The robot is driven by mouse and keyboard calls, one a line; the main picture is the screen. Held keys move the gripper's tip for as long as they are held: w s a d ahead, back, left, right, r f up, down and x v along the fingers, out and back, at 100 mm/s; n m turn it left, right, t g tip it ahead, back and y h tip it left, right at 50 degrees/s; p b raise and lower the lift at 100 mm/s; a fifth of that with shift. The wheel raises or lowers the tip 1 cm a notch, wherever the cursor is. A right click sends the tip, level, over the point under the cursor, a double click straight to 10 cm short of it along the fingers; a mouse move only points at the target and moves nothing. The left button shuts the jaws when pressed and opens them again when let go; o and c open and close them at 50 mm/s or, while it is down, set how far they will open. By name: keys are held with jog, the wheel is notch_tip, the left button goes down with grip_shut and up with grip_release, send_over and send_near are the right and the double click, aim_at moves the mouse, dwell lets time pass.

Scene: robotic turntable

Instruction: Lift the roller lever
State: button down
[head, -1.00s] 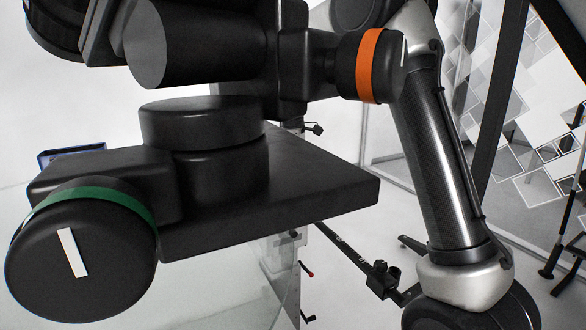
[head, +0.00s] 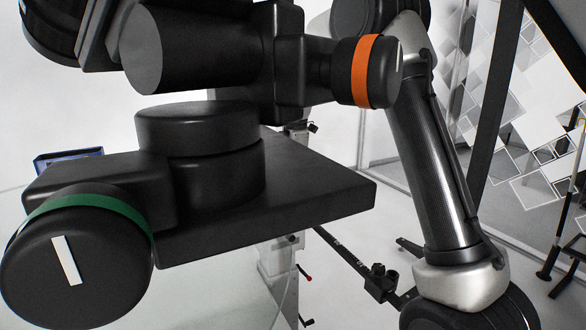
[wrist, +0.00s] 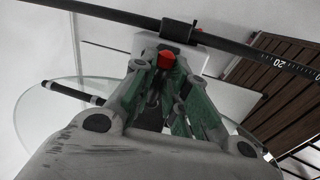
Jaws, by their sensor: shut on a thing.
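My gripper (wrist: 165,74) shows in the wrist view, its green-padded fingers close together around a small red-topped piece. I take this red piece (wrist: 166,60) to be the roller lever. It sits at the fingertips, just below a black bar, and most of it is hidden by the fingers. In the head view I cannot see my gripper or make out the lever it holds.
In the wrist view a black scaled bar (wrist: 110,12) with a collar (wrist: 177,30) crosses the top. A round glass plate (wrist: 62,88) lies left, brown slats (wrist: 275,82) right. In the head view a large black block (head: 320,190) with ringed knobs fills the foreground.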

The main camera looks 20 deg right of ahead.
dwell(0.4)
jog(key=c, duration=1.5)
grip_release()
notch_tip(320, 180, up, 12)
jog(key=s, duration=0.2)
jog(key=shift+d, duration=0.15)
jog(key=shift+s+f, duration=0.1)
jog(key=shift+f, duration=0.05)
